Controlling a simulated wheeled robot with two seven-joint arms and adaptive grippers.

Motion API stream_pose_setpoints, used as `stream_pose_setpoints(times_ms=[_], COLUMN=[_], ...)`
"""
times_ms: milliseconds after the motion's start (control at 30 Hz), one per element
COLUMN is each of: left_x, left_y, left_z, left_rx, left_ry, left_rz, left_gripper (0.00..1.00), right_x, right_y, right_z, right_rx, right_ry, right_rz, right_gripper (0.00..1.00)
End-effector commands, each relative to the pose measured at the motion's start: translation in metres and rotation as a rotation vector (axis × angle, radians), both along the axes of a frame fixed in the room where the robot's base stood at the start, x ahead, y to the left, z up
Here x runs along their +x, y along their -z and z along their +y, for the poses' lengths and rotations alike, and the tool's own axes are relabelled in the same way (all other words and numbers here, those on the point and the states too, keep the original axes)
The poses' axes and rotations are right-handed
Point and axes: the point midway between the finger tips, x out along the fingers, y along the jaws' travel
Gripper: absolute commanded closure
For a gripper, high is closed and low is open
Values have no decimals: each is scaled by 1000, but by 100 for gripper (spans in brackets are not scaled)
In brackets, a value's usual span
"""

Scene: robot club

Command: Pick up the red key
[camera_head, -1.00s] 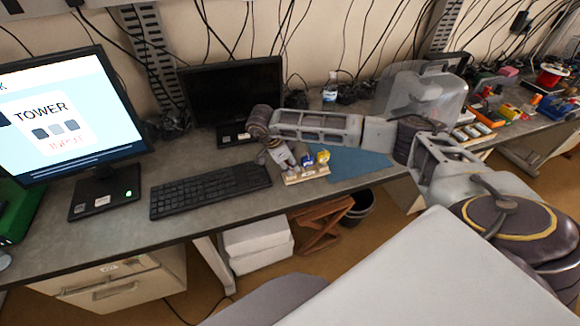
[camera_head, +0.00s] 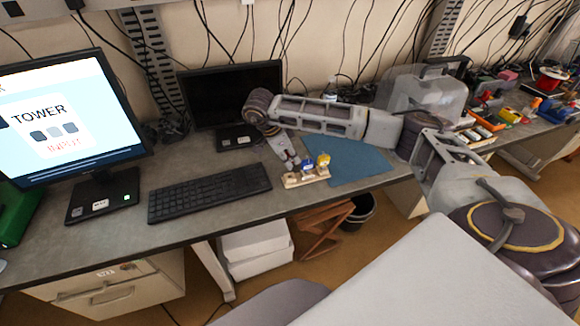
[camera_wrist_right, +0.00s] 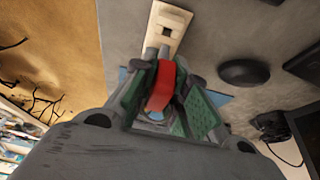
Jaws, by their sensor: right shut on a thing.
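My right gripper (camera_head: 290,162) is shut on the red key at the left end of a small wooden holder (camera_head: 307,178) on the desk. The red key (camera_wrist_right: 164,84) shows upright between the green-padded fingers (camera_wrist_right: 162,100) in the right wrist view; the gripper mostly hides it in the head view. The pale holder, with a dark square hole, shows beyond the fingers there. I cannot tell whether the key is clear of the holder. A blue key (camera_head: 308,165) and a yellow key (camera_head: 323,160) stand in the holder, right of the gripper. My left gripper is not in view.
A black keyboard (camera_head: 210,190) lies left of the holder, and a dark monitor (camera_head: 232,92) stands behind. A blue mat (camera_head: 350,165) lies to the right. A clear-covered machine (camera_head: 425,92) stands farther right. The desk's front edge is close to the holder.

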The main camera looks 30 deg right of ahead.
Motion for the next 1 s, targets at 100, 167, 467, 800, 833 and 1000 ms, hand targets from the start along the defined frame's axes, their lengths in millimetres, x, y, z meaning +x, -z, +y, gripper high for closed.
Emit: stream_pose_setpoints(times_ms=[100,167,467,800,833,1000], left_x=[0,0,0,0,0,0], left_y=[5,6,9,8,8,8], left_z=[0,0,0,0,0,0], left_rx=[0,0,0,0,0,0], left_ry=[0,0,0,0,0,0], left_rz=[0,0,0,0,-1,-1], left_gripper=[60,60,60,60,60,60], right_x=[1,1,0,0,0,0], right_y=[-18,-25,-45,-45,-45,-45], right_z=[0,0,0,0,0,0], right_rx=[0,0,0,0,0,0], right_ry=[-1,0,0,0,0,0], right_rz=[-4,-3,-1,0,0,0], right_gripper=[100,100,100,100,100,100])
